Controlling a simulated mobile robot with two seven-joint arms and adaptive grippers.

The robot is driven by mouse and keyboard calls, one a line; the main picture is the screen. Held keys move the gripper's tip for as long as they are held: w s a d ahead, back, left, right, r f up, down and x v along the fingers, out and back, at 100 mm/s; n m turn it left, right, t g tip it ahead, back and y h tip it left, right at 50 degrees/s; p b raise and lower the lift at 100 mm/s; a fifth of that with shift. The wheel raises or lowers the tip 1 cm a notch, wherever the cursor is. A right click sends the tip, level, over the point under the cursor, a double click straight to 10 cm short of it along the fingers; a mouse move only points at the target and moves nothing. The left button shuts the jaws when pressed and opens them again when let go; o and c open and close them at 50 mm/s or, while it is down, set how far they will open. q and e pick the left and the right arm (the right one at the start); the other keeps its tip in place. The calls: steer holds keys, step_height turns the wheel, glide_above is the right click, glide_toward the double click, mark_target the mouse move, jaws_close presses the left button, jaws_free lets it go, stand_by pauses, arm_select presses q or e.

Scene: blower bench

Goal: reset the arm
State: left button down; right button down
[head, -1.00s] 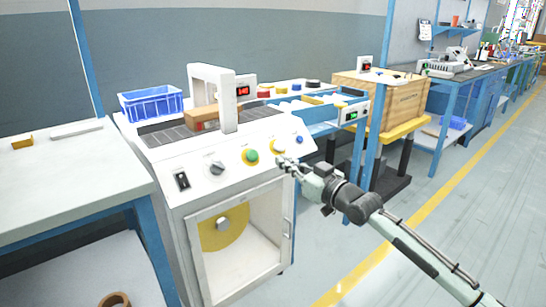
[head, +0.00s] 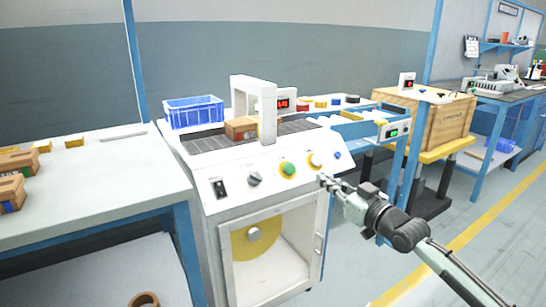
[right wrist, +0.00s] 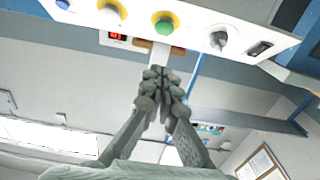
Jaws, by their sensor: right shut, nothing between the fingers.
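My right arm comes in from the lower right in the head view. Its gripper (head: 326,183) is shut and empty, in front of the right part of the machine's sloped control panel (head: 230,205). The right wrist view shows the closed fingers (right wrist: 163,88) pointing toward the panel, just below the green button (right wrist: 164,27). In the head view the green button (head: 288,169) and a yellow-ringed knob (head: 315,160) lie left of and above the fingertips. I cannot tell whether the fingers touch the panel; they look apart from it. My left gripper is not in view.
A cardboard box (head: 240,128) sits on the conveyor by the white arch (head: 268,115). A blue crate (head: 194,112) stands behind it. A table (head: 95,190) with several small boxes stands at left. A wooden crate (head: 440,125) is at right.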

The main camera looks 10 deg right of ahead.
steer(key=s+a+f+g+h, duration=0.1)
steer(key=s+f+g, duration=0.1)
steer(key=s+f, duration=0.5)
steer(key=s+a+f+m+g+h, duration=0.1)
steer(key=s+f+g+h, duration=0.15)
steer(key=f, duration=0.85)
steer(key=s+f+g+h, duration=0.1)
steer(key=s+f+g, duration=0.2)
steer(key=s+f, duration=0.4)
steer(key=s+d+f+g+h, duration=0.1)
steer(key=s+f+g, duration=0.2)
steer(key=s+f, duration=0.3)
steer(key=s+d+f+m+g+h, duration=0.1)
steer(key=s+f, duration=0.5)
steer(key=s, duration=0.8)
steer(key=shift+d+f+g+h, duration=0.4)
steer(key=shift+d+g+h, duration=0.15)
steer(key=shift+g, duration=0.7)
